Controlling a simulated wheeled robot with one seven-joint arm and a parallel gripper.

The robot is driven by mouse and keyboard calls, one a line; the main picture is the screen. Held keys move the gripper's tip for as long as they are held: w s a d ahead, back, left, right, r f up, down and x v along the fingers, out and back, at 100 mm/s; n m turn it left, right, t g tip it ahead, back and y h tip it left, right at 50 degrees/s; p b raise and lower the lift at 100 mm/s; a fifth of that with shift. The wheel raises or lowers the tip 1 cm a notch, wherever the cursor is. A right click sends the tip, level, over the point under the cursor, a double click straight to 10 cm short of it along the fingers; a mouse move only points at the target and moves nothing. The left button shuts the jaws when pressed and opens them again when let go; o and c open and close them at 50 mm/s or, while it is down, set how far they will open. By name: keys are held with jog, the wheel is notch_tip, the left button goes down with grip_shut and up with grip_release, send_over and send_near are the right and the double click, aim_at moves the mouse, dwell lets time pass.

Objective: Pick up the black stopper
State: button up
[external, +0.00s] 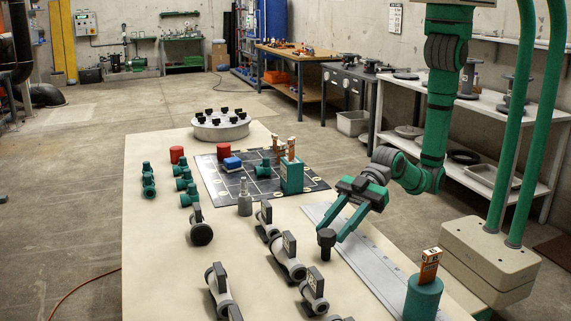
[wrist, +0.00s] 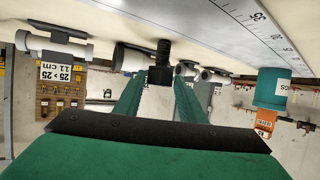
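The black stopper (external: 326,238) is upright, with a wide head and a narrower stem below, over the cream table beside the metal ruler. My gripper (external: 332,230) reaches down from the right, and its two green fingers close on the stopper's head. In the wrist view the stopper (wrist: 163,51) sits between the tips of my gripper (wrist: 160,77), with its stem pointing at the table surface. I cannot tell whether the stem touches the table.
Grey pipe fittings (external: 288,258) stand left of the stopper. The long ruler (external: 365,262) runs beside it. A teal cylinder (external: 422,300) with an orange-tagged piece stands at the front right. A round grey plate (external: 220,129) with several black knobs is at the far end.

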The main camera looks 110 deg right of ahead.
aim_at(320, 245)
jog(key=shift+x, duration=3.6)
jog(key=shift+r, duration=0.1)
jog(key=c, duration=0.7)
